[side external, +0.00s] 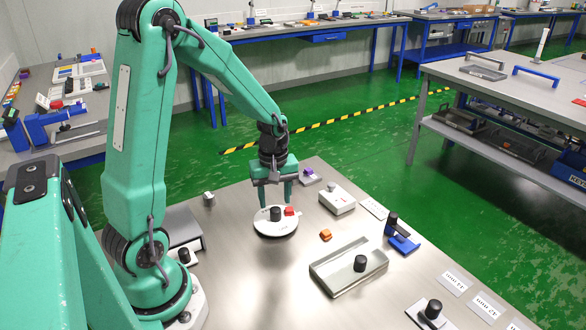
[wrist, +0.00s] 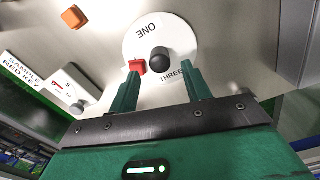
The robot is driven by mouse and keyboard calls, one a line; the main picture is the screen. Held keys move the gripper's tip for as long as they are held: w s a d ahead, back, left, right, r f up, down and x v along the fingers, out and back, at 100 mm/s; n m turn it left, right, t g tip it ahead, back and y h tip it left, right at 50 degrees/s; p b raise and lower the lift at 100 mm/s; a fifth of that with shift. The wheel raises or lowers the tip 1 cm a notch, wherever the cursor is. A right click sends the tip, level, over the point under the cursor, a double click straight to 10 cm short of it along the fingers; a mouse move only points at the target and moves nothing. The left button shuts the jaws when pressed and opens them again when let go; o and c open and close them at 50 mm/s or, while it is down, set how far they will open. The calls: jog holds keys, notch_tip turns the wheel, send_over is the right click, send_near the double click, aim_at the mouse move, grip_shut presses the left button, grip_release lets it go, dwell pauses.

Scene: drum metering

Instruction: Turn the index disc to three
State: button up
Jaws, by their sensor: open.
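The index disc (side external: 262,226) is a round white plate on the metal table. My gripper (side external: 276,204) is open and points down over the disc. Its fingers (wrist: 163,77) are apart, with nothing gripped between them.
An orange block (side external: 325,235) lies right of the disc. A white box (side external: 337,199) stands behind it, and a shallow tray (side external: 325,283) lies front right. A blue stand (side external: 404,242) and a black-knobbed plate (side external: 428,315) are farther right. A sample sign (wrist: 25,85) shows at wrist-view left.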

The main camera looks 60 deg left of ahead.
aim_at(276, 215)
jog(key=shift+f, duration=1.45)
jog(key=c, duration=1)
